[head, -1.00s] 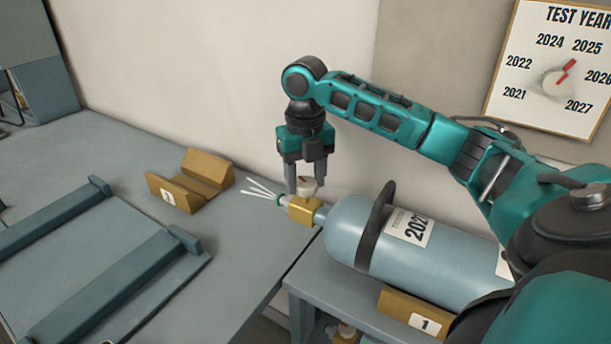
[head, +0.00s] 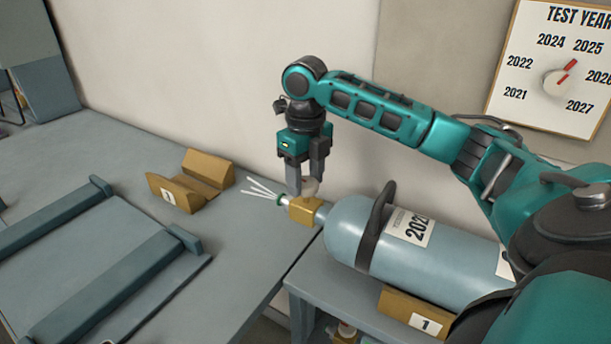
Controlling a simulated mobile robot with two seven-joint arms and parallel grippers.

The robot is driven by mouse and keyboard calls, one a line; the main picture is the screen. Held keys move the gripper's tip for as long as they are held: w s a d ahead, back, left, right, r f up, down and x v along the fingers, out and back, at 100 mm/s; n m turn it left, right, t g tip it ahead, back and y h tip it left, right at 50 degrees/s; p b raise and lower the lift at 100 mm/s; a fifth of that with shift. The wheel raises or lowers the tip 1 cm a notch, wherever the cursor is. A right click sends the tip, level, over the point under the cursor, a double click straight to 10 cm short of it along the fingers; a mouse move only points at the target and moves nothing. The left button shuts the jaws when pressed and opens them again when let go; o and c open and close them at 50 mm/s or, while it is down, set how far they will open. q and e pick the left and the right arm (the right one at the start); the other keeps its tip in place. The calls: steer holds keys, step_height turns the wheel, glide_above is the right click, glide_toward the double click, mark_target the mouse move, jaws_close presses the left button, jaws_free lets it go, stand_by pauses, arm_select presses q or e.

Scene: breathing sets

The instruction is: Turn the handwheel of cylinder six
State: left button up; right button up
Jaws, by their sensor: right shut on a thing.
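A grey-blue cylinder (head: 345,232) lies on its side at the right, its valve end pointing left. A brass valve block (head: 302,211) sits on its neck, with a small pale handwheel (head: 309,186) on top. My right gripper (head: 305,182) comes down from above and is shut on the handwheel; its fingers partly hide it. White lines fan out from the green-ringed outlet (head: 281,199) at the valve's left. No number six shows on the cylinder; its label (head: 410,227) is partly cut off. My left gripper is not in view.
A wooden cradle marked 1 (head: 424,314) is under the cylinder. An empty wooden cradle (head: 190,182) stands on the grey bench (head: 80,150). Blue-grey rails (head: 110,285) lie at the left. A test-year board (head: 553,65) with a red-marked dial hangs on the wall.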

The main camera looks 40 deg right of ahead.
mark_target(305, 181)
steer(key=shift+r, duration=0.1)
steer(key=o, duration=1)
steer(key=shift+o, duration=0.2)
step_height(305, 181, up, 13)
stand_by(0.6)
